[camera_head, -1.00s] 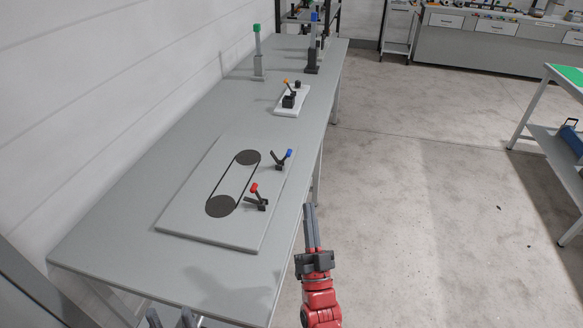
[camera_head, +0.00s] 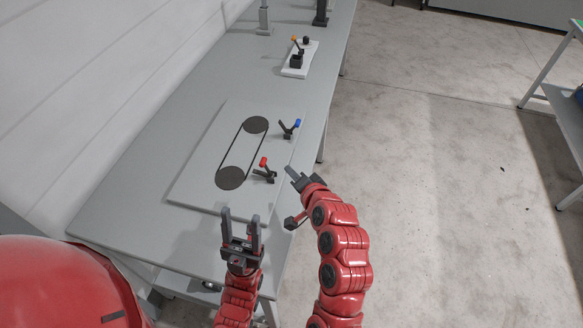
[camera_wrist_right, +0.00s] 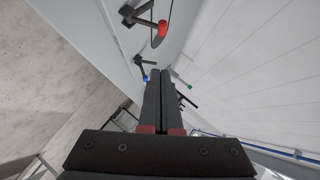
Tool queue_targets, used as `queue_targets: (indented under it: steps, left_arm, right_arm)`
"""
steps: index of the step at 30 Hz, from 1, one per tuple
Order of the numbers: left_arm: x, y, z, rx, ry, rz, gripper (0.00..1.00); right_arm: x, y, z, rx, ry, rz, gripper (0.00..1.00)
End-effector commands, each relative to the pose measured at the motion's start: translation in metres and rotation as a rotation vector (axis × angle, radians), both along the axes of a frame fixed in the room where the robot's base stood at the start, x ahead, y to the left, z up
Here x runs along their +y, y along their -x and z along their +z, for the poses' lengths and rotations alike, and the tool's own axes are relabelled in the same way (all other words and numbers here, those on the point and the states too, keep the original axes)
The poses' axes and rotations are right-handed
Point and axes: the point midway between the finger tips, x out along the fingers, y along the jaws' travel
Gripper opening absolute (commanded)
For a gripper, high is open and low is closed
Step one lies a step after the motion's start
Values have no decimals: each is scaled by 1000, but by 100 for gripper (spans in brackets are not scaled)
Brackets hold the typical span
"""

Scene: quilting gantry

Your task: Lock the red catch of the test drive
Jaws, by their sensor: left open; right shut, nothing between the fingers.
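The test drive is a flat grey board (camera_head: 196,187) on the bench, with two dark pulleys joined by a belt. The red catch (camera_head: 264,164) stands at the board's right side, its red-tipped lever raised and tilted. It also shows at the top of the right wrist view (camera_wrist_right: 162,27). My right gripper (camera_head: 290,171) is shut and empty, just right of the red catch and apart from it. My left gripper (camera_head: 241,213) is open and empty, over the bench's front, below the board in the picture.
A blue-tipped catch (camera_head: 296,124) stands further back on the same board. Behind it, a white plate (camera_head: 290,70) carries an orange-tipped lever. Two posts stand at the bench's far end.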

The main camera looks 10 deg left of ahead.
Motion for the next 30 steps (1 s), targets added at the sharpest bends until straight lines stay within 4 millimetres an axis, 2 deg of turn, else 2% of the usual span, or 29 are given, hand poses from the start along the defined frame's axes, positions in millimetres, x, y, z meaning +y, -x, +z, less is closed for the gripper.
queue_targets:
  steps: [1,13,16,21,30]
  left_arm:
    - [0,0,-5,0,0,0,54]
    - [0,0,-24,0,0,0,54]
    - [0,0,-17,0,0,0,54]
    - [0,0,-15,0,0,0,54]
    - [0,0,-15,0,0,0,54]
  right_arm:
    - [5,-7,-8,2,3,2,0]
    - [46,-61,-37,-2,4,0,0]
    - [60,-60,-43,0,3,2,0]
    - [73,-61,-52,-4,2,-1,0]
    - [77,-61,-57,-5,2,-2,0]
